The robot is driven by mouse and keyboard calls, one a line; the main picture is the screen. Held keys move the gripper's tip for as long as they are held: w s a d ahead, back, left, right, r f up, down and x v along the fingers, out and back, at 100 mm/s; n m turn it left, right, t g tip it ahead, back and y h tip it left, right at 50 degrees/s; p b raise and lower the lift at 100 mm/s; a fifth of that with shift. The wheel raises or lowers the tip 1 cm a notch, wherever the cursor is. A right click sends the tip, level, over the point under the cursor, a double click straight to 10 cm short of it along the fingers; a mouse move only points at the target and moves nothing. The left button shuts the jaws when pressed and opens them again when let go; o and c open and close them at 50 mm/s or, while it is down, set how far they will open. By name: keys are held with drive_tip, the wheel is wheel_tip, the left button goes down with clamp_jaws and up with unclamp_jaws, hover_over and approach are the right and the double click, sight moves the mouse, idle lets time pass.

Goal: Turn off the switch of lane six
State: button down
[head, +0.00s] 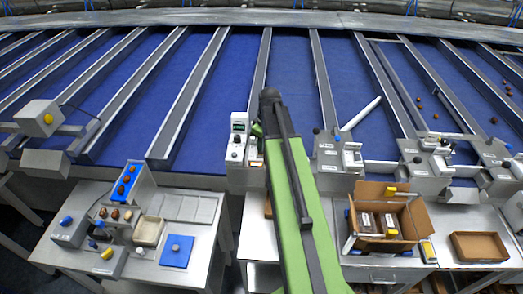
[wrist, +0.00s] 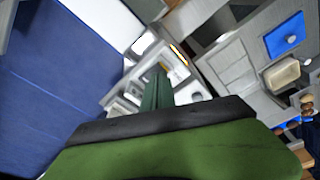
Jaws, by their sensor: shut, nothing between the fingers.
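A white control box (head: 238,142) with a small green display and knobs stands at the lower end of a lane, just left of my arm in the head view. Its lane number cannot be read. In the wrist view the pale box (wrist: 190,82) with switch-like parts lies around and beyond my fingertips. My gripper (wrist: 158,74) is shut and empty, its dark green fingers pointing at the box. Whether they touch it cannot be told. In the head view my green arm covers the area right of the box and mostly hides the gripper. Which switch is lane six's is not legible.
Blue lanes (head: 215,90) with grey dividers run behind the boxes. Another control box (head: 328,150) with a dark knob stands right of my arm. A cardboard box (head: 408,216) sits on the right bench. The left bench holds a blue pad (head: 176,252), a tray (head: 149,231) and dates.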

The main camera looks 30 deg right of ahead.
drive_tip(key=shift+f+b, duration=0.75)
drive_tip(key=shift+f, duration=0.05)
wheel_tip(320, 180, up, 7)
drive_tip(key=p, duration=0.7)
drive_tip(key=shift+r, duration=0.15)
drive_tip(key=shift+f, duration=0.2)
